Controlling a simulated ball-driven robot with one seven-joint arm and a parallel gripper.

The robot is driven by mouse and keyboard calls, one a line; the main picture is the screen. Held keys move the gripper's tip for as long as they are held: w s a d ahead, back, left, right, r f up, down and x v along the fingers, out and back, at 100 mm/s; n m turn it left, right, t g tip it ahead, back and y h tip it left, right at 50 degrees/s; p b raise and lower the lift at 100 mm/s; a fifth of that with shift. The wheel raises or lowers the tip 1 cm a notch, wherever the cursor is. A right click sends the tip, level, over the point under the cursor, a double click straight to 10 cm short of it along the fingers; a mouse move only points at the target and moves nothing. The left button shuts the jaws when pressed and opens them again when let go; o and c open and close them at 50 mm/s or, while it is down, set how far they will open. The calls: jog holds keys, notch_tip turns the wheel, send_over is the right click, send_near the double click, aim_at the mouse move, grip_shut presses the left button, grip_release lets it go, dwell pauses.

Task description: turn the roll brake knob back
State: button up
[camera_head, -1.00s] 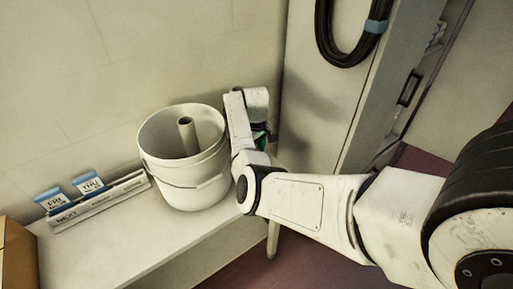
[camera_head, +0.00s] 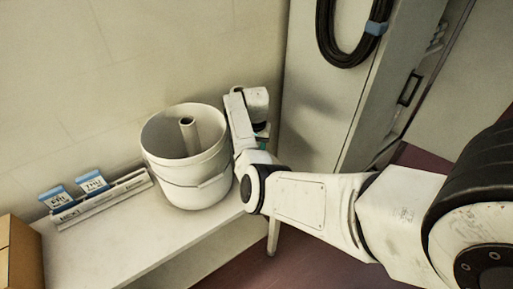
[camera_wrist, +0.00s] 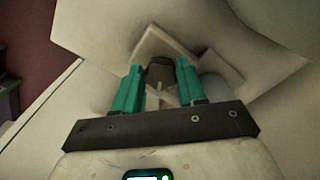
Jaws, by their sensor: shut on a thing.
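In the wrist view, my gripper (camera_wrist: 160,82) has two teal fingers closed on the sides of a small dark brown knob (camera_wrist: 160,74). I take this to be the roll brake knob. A pale square-edged plate or block (camera_wrist: 163,44) shows just behind it. In the head view my arm reaches to the right side of a white bucket-like container, and only a sliver of teal of the gripper (camera_head: 262,130) shows there. The knob is hidden in the head view.
The white bucket (camera_head: 186,190) with a tube upright inside stands on a pale shelf (camera_head: 110,245). A rack with blue-topped day cards (camera_head: 92,183) lies left of it. A brown box (camera_head: 18,258) is at the lower left. A tall grey cabinet (camera_head: 325,110) stands right of my gripper.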

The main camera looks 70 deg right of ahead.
jog(key=m, duration=0.5)
jog(key=shift+w+m, duration=0.15)
jog(key=shift+m, duration=0.15)
jog(key=shift+r, duration=0.1)
dwell(0.3)
jog(key=o, duration=1.1)
jog(key=shift+c, duration=0.2)
notch_tip(320, 180, up, 11)
jog(key=b, duration=0.1)
jog(key=shift+f, duration=0.2)
